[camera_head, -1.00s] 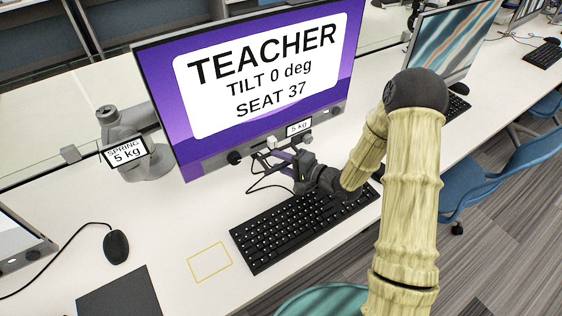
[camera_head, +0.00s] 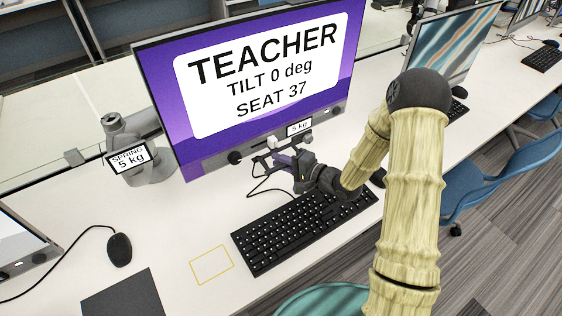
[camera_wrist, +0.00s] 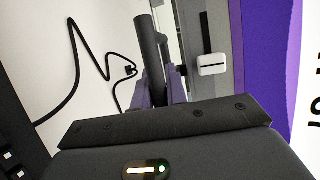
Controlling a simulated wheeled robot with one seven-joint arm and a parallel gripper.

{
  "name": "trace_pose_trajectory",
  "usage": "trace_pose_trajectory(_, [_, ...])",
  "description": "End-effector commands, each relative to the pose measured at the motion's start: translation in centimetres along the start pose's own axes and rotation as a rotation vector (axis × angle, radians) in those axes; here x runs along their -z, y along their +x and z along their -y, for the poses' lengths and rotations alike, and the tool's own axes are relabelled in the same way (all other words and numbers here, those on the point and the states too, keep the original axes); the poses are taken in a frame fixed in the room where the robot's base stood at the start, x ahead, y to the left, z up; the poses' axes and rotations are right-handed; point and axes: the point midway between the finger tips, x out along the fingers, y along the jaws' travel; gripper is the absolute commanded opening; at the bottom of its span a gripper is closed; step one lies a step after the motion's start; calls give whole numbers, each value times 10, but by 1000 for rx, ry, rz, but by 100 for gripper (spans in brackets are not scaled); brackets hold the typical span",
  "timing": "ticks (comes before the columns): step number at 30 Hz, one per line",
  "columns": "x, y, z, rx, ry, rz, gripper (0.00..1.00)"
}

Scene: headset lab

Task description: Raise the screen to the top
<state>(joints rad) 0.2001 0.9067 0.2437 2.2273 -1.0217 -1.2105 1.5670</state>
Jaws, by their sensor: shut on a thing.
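The teacher screen (camera_head: 338,62) stands upright over the desk and reads TILT 0 deg, SEAT 37. My gripper (camera_head: 280,158) is at the lower edge of the screen. In the wrist view its purple fingers (camera_wrist: 160,92) are shut around the dark bar (camera_wrist: 150,50). The contact itself is partly hidden by the gripper body. A grey support arm (camera_head: 150,165) with a SPRING 5 kg label stands behind the screen at left.
A black keyboard (camera_head: 290,232) lies below my gripper. A mouse (camera_head: 119,250), a dark pad (camera_head: 125,295) and a yellow outline (camera_head: 212,265) are at left on the desk. Another screen (camera_head: 455,45) stands at right, near blue chairs (camera_head: 520,160).

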Motion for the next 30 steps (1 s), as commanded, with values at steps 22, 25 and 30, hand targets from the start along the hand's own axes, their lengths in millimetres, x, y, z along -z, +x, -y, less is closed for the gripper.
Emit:
trace_pose_trajectory(22, [-4, -11, 66, 13, -7, -1, 0])
trace_pose_trajectory(25, [-3, -10, 66, 15, -8, -1, 0])
trace_pose_trajectory(30, [-4, -11, 66, 13, -8, -1, 36])
